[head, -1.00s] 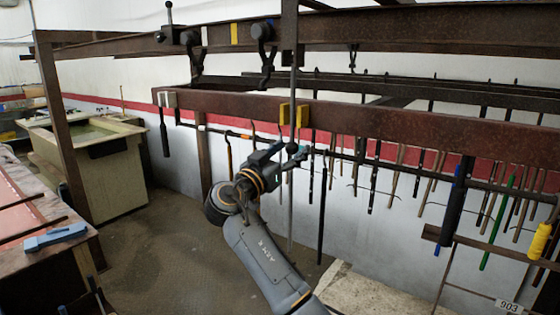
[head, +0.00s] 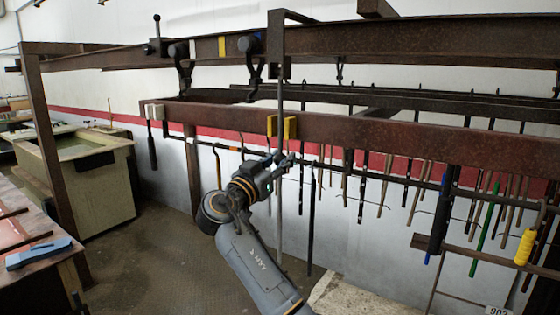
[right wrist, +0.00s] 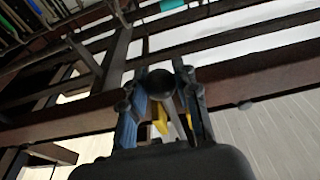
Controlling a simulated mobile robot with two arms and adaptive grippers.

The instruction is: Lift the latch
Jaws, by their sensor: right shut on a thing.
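The latch is a long thin upright rod (head: 279,100) that runs from a bent top at the upper beam, past a yellow bracket (head: 290,127) on the lower rusty beam, and on below it. A dark round knob sits on the rod just under the bracket. My right gripper (head: 279,162) is at this knob. In the right wrist view the black knob (right wrist: 160,79) is between the two fingers of my right gripper (right wrist: 162,88), which is shut on it. The fingers and wrist partly hide the rod there. My left gripper is not in view.
Tools and rods hang from the rack to the right, with a yellow-handled one (head: 525,246) at far right. A bench with a blue block (head: 38,254) is at left, and a tub (head: 95,185) behind it. Open floor (head: 150,265) lies between bench and rack.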

